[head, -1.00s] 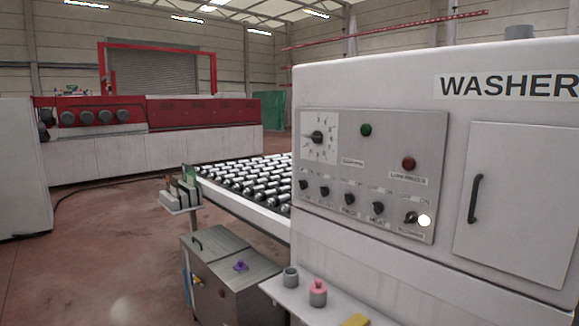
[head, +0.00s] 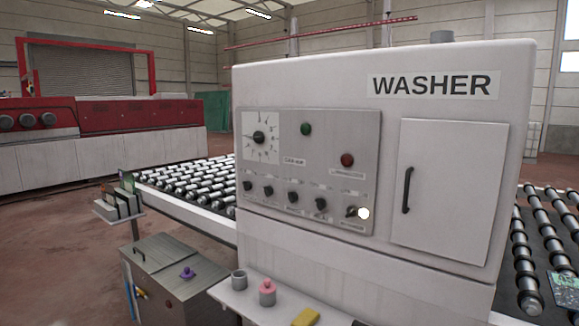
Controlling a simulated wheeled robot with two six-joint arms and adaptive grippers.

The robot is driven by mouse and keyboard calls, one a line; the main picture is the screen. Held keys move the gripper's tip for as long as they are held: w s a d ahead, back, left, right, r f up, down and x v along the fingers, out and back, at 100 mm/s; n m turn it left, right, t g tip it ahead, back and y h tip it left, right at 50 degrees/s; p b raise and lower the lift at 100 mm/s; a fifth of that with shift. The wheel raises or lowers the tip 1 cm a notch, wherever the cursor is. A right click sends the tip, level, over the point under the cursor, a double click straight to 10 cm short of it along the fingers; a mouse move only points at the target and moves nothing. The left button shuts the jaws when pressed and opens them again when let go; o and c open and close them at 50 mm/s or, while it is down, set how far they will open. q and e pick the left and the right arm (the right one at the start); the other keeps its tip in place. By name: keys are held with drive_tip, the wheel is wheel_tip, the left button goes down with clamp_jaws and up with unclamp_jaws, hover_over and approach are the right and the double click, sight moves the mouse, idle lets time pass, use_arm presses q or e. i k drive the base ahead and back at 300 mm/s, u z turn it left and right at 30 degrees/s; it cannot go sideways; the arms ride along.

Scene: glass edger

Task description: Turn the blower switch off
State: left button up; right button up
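The white washer cabinet (head: 300,90) stands in front of me with a grey control panel (head: 335,130) on its left part. The panel has a dial (head: 259,138), a green button (head: 306,129) and a red button (head: 347,160). Below them is a row of several dark switches (head: 293,197) with small labels that I cannot read, so I cannot tell which is the blower switch. The rightmost switch (head: 351,211) sits beside a lit white lamp (head: 363,213). Neither of my grippers shows in the head view.
A shelf (head: 235,299) below the panel holds a grey cup (head: 239,280), a pink-topped pot (head: 267,292) and a yellow block (head: 306,317). A metal tank (head: 165,262) stands lower left. Roller conveyors lie left (head: 190,180) and right (head: 530,260). Open floor is at left.

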sight(352, 211)
drive_tip(key=z, duration=0.95)
drive_tip(key=i, duration=1.2)
drive_tip(key=u, duration=0.45)
